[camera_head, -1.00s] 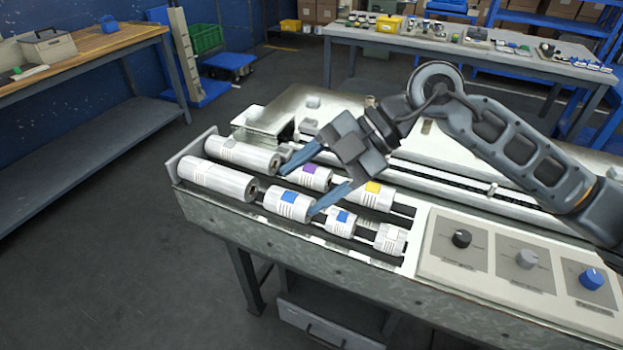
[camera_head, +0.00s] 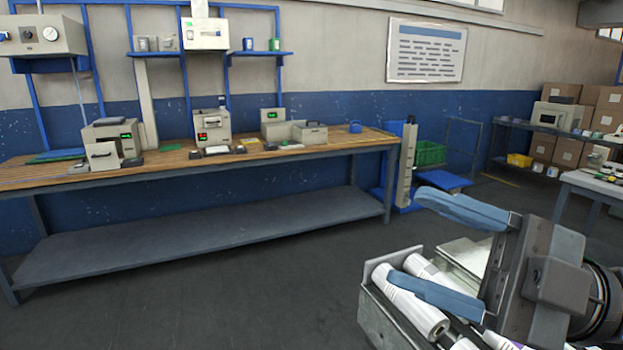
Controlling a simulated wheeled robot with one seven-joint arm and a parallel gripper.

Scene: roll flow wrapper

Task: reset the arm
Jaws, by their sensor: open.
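My gripper (camera_head: 445,250) is at the lower right, its two blue fingers spread wide and pointing left. Nothing is between the fingers. Behind and below it is the near end of the wrapper machine (camera_head: 378,318), a grey metal frame holding white rolls (camera_head: 412,303). The lower finger passes in front of the rolls and hides part of them. I cannot tell how far above the rolls the finger is. The rest of the machine is out of the picture or behind my gripper.
A long wooden workbench (camera_head: 345,140) with several small machines runs along the wall at left. Shelving with cardboard boxes (camera_head: 603,97) is at far right. The dark floor (camera_head: 200,290) between is clear.

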